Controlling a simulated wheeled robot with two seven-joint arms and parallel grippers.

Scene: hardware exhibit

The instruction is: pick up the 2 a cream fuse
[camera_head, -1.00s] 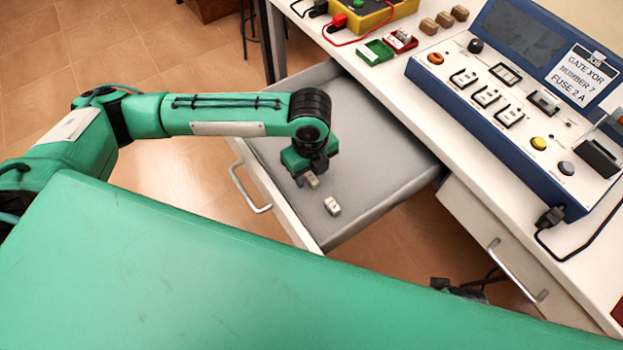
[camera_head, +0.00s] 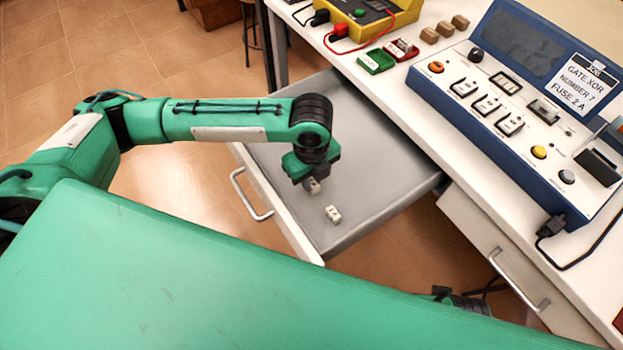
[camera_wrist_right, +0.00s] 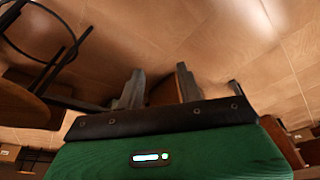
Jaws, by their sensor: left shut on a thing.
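My left gripper (camera_head: 311,183) points down into the open drawer and is shut on a small cream fuse (camera_head: 313,187). The gripper partly covers this fuse, and its marking is too small to read. I cannot tell whether it still touches the drawer floor. A second cream fuse (camera_head: 333,214) lies on the grey drawer floor, just below and right of the gripper; its dark mark is unreadable. My right gripper (camera_wrist_right: 160,88) shows in the right wrist view, with its fingers apart and nothing between them, above the tiled floor.
The open drawer (camera_head: 375,170) has a bare grey floor on its right. On the white table stand a blue test panel (camera_head: 440,95) with a label reading "FUSE 2 A", green (camera_head: 376,62) and red trays, several brown blocks (camera_head: 444,29) and a yellow device (camera_head: 385,22).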

